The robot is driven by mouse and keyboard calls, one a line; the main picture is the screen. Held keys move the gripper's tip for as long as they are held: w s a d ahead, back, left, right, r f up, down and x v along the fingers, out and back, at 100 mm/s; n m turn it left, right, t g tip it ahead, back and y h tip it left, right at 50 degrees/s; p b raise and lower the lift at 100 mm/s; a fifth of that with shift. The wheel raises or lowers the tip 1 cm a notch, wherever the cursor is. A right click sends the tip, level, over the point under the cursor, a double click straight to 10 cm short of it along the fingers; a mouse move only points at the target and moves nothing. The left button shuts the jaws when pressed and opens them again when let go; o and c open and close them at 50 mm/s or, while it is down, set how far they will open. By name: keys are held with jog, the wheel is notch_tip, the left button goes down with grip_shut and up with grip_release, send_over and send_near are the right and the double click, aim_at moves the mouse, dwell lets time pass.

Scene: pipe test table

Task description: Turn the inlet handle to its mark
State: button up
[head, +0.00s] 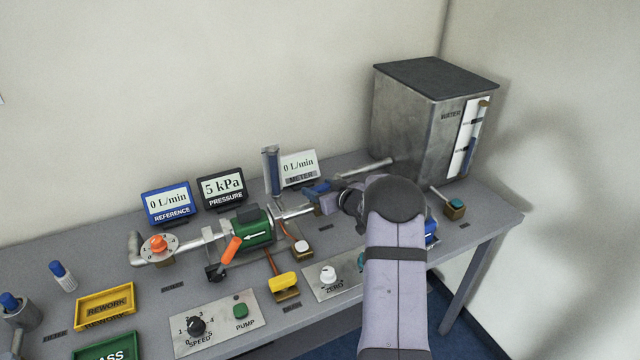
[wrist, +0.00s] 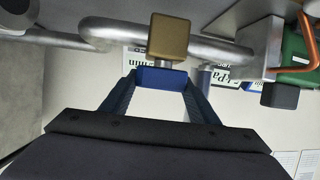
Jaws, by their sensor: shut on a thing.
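A blue handle (wrist: 162,77) sits below a brass-coloured valve block (wrist: 168,37) on the silver pipe in the wrist view. My gripper (wrist: 160,84) is shut on this handle, one finger on each side. In the head view the blue handle (head: 318,188) shows beside my gripper (head: 328,203), on the pipe between the green pump and the steel tank. I take it to be the inlet handle, but no label on it is readable. My gripper and arm hide part of the valve. I cannot make out the mark.
The green pump (head: 254,231) stands left of my gripper, with an orange handle (head: 231,249) near it. The meter display (head: 299,168) and a clear blue tube (head: 271,170) stand close behind. The steel water tank (head: 420,120) is at back right. A ZERO panel (head: 318,285) lies in front.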

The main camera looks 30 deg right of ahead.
jog(key=n+y+p, duration=0.2)
jog(key=p, duration=0.1)
jog(key=shift+d+r, duration=0.1)
jog(key=shift+r, duration=0.1)
jog(key=shift+f+n+g+y, duration=0.2)
jog(key=shift+n+g+y, duration=0.35)
jog(key=shift+y, duration=0.35)
jog(key=shift+f+n+g+y+b, duration=0.2)
jog(key=shift+n+g+y+b, duration=0.25)
jog(key=shift+n+y+b, duration=0.85)
jog(key=shift+n+b, duration=0.05)
jog(key=shift+b, duration=0.15)
jog(key=shift+r+n+g+y+b, duration=0.2)
jog(key=shift+n+g+y+b, duration=0.15)
jog(key=shift+b, duration=0.25)
jog(key=o, duration=1)
jog(key=shift+o, duration=0.2)
jog(key=shift+r, duration=0.1)
